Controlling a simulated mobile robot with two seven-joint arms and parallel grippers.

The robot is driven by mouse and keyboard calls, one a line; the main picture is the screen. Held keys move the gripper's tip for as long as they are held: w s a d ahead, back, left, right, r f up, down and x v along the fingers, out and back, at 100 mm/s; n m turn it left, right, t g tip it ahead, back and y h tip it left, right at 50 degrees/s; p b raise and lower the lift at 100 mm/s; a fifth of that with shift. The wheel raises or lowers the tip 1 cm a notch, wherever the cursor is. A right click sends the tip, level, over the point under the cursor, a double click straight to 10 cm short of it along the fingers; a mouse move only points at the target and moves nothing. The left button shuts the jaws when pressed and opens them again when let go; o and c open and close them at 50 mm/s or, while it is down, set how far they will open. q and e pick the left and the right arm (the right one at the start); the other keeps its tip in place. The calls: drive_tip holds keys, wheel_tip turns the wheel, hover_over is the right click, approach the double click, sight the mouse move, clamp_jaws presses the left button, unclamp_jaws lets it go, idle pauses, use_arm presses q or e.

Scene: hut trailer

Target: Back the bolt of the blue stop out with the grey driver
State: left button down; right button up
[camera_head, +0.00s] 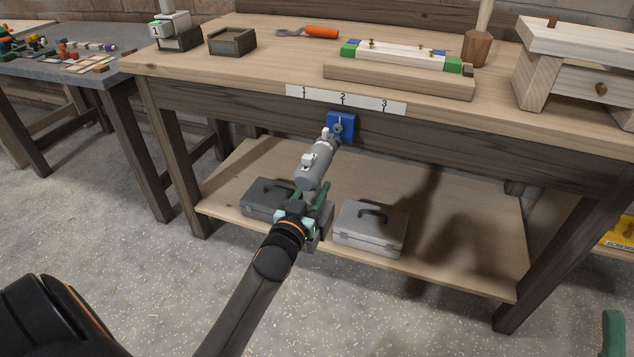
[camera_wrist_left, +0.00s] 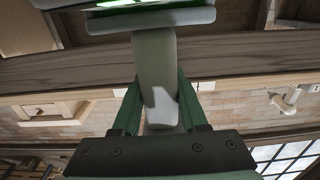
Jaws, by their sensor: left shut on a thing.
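The blue stop (camera_head: 348,122) is fixed on the front rail of the workbench, just below the number strip near the 2. Its grey bolt (camera_head: 338,128) shows on its front face. The grey driver (camera_head: 315,165) slants up from my left gripper, and its tip overlaps the lower part of the stop at the bolt. I cannot tell whether the tip is seated on the bolt. My left gripper (camera_head: 312,198) is shut on the driver. In the left wrist view the grey body (camera_wrist_left: 154,60) lies between my green fingers (camera_wrist_left: 160,100).
The number strip (camera_head: 365,104) reads 1, 2, 3. Grey toolboxes (camera_head: 370,238) stand on the lower shelf (camera_head: 460,250), below and behind my gripper. The benchtop holds an orange-handled tool (camera_head: 320,32), a wooden box (camera_head: 232,40) and a wooden fixture (camera_head: 400,78). Floor is open in front.

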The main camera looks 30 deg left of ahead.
use_arm(q)
drive_tip(key=s+a+p, duration=0.3)
drive_tip(key=s+a, duration=0.2)
drive_tip(key=shift+s+a+r, duration=0.2)
drive_tip(key=shift+a, duration=0.2)
